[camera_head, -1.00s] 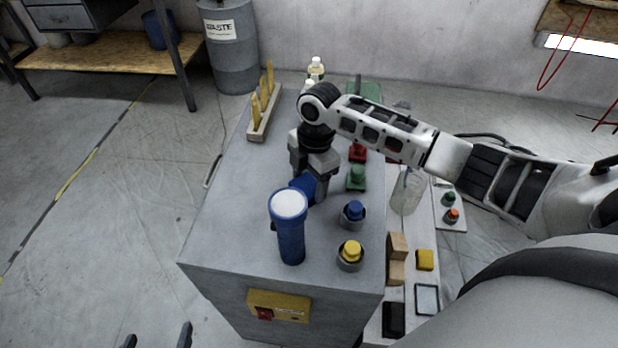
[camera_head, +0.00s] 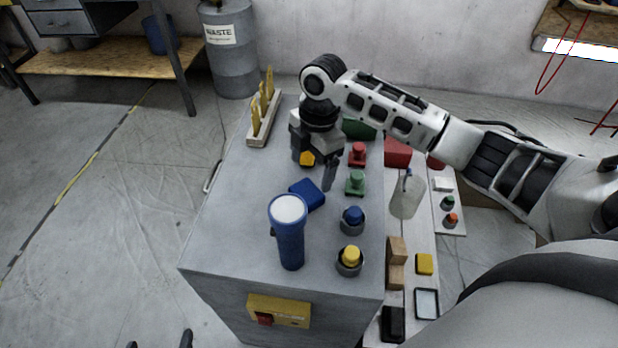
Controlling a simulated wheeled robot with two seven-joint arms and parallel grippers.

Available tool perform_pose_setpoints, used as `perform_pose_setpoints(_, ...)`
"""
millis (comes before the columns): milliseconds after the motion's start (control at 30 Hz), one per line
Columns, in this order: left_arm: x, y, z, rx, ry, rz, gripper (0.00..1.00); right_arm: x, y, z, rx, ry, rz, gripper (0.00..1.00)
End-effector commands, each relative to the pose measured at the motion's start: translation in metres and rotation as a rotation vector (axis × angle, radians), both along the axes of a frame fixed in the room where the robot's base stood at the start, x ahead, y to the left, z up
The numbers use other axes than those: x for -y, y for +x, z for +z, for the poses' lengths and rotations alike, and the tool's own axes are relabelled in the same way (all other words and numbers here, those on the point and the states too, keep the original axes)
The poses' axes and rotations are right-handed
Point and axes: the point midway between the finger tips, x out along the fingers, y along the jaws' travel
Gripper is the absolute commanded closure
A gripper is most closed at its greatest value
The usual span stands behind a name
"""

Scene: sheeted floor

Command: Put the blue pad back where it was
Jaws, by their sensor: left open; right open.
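The blue pad (camera_head: 308,194) lies on the grey cabinet top (camera_head: 235,205), just behind a blue cylinder with a white top (camera_head: 290,235), which overlaps its near side in the picture. My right gripper (camera_head: 316,172) is open and empty, pointing down just behind and above the pad, apart from it. My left gripper (camera_head: 159,341) shows only as two dark fingertips at the bottom edge, spread wide and empty, left of the cabinet.
Green (camera_head: 356,183), red (camera_head: 358,155), blue (camera_head: 352,217) and yellow (camera_head: 350,259) knobbed pieces stand along the right side. An orange piece (camera_head: 307,158) shows by my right gripper. A slotted wooden rack (camera_head: 262,125) stands at the back left. The left cabinet top is clear.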

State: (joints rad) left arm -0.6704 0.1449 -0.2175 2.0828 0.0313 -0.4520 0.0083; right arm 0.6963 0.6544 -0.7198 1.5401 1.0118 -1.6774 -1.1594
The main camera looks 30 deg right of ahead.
Motion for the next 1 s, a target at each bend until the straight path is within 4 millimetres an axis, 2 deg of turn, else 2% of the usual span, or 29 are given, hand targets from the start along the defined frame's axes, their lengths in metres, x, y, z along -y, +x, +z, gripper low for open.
perform_pose_setpoints(33,0.0,0.0,0.0,-0.002,0.001,-0.001,0.19,0.002,0.001,0.013,0.004,0.001,0.0,0.15)
perform_pose_setpoints(100,0.0,-0.001,0.0,-0.003,0.003,-0.001,0.19,0.003,0.001,0.027,0.004,0.0,0.001,0.15)
perform_pose_setpoints(300,0.0,0.0,0.001,-0.002,0.004,-0.002,0.19,0.006,0.001,0.052,0.001,0.0,-0.001,0.15)
perform_pose_setpoints(500,-0.001,0.0,0.002,0.0,0.007,-0.004,0.19,0.007,0.001,0.059,-0.002,0.001,-0.001,0.15)
perform_pose_setpoints(1000,-0.001,0.001,0.002,0.002,0.009,-0.006,0.19,0.007,0.001,0.058,-0.001,0.001,0.0,0.15)
